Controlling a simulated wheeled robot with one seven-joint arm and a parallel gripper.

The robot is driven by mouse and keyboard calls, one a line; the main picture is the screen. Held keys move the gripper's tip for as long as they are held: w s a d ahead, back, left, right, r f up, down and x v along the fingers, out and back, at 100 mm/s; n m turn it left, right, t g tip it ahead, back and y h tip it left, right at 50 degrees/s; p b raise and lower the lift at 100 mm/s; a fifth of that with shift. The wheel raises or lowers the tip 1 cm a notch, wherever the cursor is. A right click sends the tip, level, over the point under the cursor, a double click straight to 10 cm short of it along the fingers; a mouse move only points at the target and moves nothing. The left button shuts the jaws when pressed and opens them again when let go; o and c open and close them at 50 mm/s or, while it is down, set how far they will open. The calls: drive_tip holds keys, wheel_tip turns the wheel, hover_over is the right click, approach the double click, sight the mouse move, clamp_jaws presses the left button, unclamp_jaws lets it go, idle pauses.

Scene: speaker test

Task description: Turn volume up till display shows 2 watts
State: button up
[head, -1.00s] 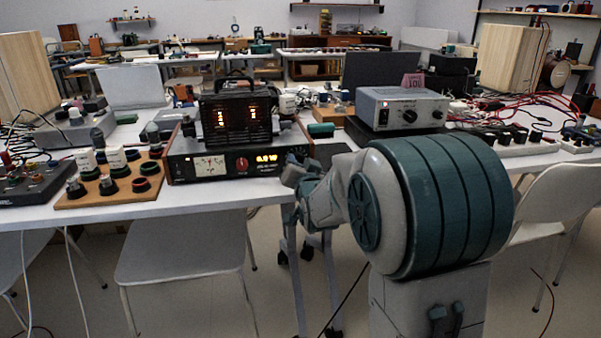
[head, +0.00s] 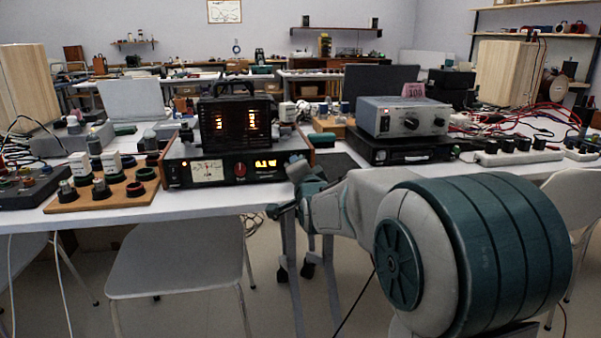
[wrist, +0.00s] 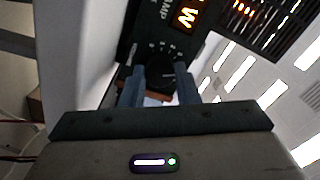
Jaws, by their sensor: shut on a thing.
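The amplifier (head: 205,183), a dark box with a needle meter, red round control and orange display (head: 265,163), stands at the table's front edge. The display digits are too blurred to read surely. In the wrist view, a black knob (wrist: 160,69) with scale marks sits on the panel, near a glowing W (wrist: 184,16) of the display. My gripper (wrist: 160,84) is shut on this knob, one blue-grey finger on each side. In the head view, my arm hides the knob and the panel's right end.
Glowing tubes in a black cage (head: 236,122) top the amplifier. A wooden board of knobs (head: 105,200) lies to its left, a grey instrument (head: 402,117) to its right. A chair (head: 175,256) stands in front of the table.

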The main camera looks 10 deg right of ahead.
idle(0.4)
drive_tip(key=o, duration=1)
drive_tip(key=shift+s+p, duration=1.55)
drive_tip(key=shift+s, duration=5.4)
drive_tip(key=s+r+n+g+p, duration=0.4)
drive_tip(key=s+r+p, duration=0.3)
drive_tip(key=p, duration=0.5)
drive_tip(key=s+r+n+g+p, duration=0.4)
drive_tip(key=s+r+g+p, duration=0.2)
drive_tip(key=p, duration=0.6)
drive_tip(key=s+r+n+g+p, duration=0.4)
drive_tip(key=s+r+p, duration=0.5)
drive_tip(key=p, duration=0.3)
drive_tip(key=shift+s+d+r+g+p, duration=0.2)
drive_tip(key=shift+r+g+p, duration=0.15)
drive_tip(key=shift+g, duration=0.25)
